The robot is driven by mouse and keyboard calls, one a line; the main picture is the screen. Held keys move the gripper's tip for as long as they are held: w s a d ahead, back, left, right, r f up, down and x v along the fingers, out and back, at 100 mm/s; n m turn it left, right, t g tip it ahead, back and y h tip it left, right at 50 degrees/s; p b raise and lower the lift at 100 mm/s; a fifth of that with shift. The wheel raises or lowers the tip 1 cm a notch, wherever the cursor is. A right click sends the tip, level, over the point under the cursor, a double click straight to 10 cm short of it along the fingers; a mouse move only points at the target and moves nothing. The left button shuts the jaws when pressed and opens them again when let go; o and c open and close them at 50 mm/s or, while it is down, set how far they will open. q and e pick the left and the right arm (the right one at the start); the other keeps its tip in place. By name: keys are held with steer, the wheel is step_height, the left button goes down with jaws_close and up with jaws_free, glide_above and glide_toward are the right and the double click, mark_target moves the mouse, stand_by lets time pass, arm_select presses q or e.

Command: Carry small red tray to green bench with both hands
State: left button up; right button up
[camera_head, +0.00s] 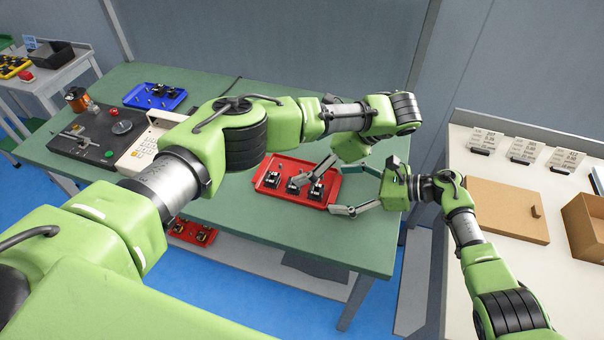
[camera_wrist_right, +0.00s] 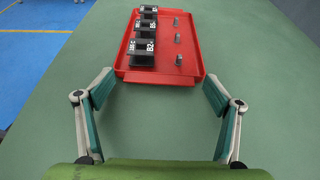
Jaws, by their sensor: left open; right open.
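The small red tray (camera_head: 263,188) lies flat near the right end of the green bench (camera_head: 232,212). It holds three black labelled parts and three metal pins, seen in the right wrist view (camera_wrist_right: 184,68). My left gripper (camera_head: 302,178) is open and reaches over the tray from the back right; its fingers partly hide the contents. My right gripper (camera_head: 341,190) is open at the tray's right end. In the right wrist view its fingertips (camera_wrist_right: 160,90) are spread wider than the tray's near end, with bench surface visible between each finger and the tray.
A blue tray (camera_head: 155,97) and a dark winding machine (camera_head: 98,135) with a cream keypad unit (camera_head: 145,145) stand on the bench's left. Another red tray (camera_head: 192,232) sits below the bench. A white table (camera_head: 500,180) at right holds a tan board (camera_head: 507,208) and cardboard box (camera_head: 585,225).

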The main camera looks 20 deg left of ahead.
steer(key=v, duration=1.2)
steer(key=shift+d, duration=0.1)
